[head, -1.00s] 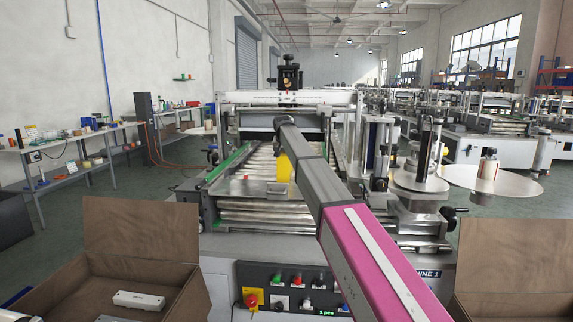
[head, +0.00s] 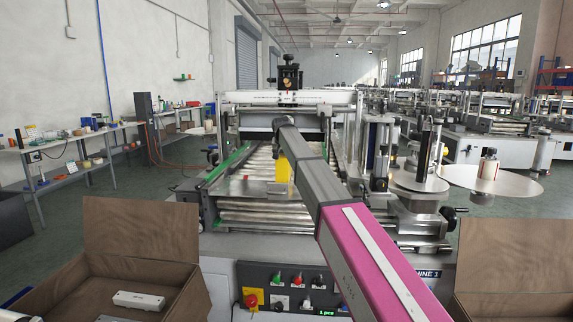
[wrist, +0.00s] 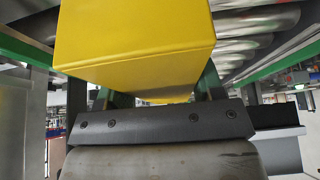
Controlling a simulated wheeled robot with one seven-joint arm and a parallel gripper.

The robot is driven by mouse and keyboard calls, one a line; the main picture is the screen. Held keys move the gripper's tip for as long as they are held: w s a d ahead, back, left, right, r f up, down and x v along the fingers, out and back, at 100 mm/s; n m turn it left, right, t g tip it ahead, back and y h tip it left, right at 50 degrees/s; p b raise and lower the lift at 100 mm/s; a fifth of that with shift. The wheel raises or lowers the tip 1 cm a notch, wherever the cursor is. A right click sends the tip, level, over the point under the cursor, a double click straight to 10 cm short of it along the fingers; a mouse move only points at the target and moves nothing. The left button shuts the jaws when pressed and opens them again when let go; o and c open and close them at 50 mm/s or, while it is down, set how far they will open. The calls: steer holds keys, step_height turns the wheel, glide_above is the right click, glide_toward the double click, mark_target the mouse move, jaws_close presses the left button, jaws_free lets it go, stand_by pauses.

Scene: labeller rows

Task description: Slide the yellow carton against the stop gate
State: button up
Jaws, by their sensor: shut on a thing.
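The yellow carton (head: 283,170) is on the roller bed of the labelling machine, partly hidden behind my arm in the head view. In the wrist view the carton (wrist: 140,45) fills the upper middle, close in front of my gripper. My gripper (wrist: 160,98) is shut on the carton, with a dark finger showing at each side of it. In the head view my arm hides most of the gripper. I cannot make out the stop gate for certain in either view.
Metal rollers (head: 258,211) and a green side rail (head: 228,163) border the carton's area. A labelling head with reels (head: 418,180) stands to the right. Open cardboard boxes stand at the left (head: 140,235) and right (head: 515,255). A control panel (head: 290,290) is on the machine front.

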mark_target(281, 163)
steer(key=shift+s+a, duration=0.2)
steer(key=shift+s, duration=5.05)
steer(key=shift+f, duration=0.25)
steer(key=shift+s, duration=0.75)
steer(key=o, duration=0.9)
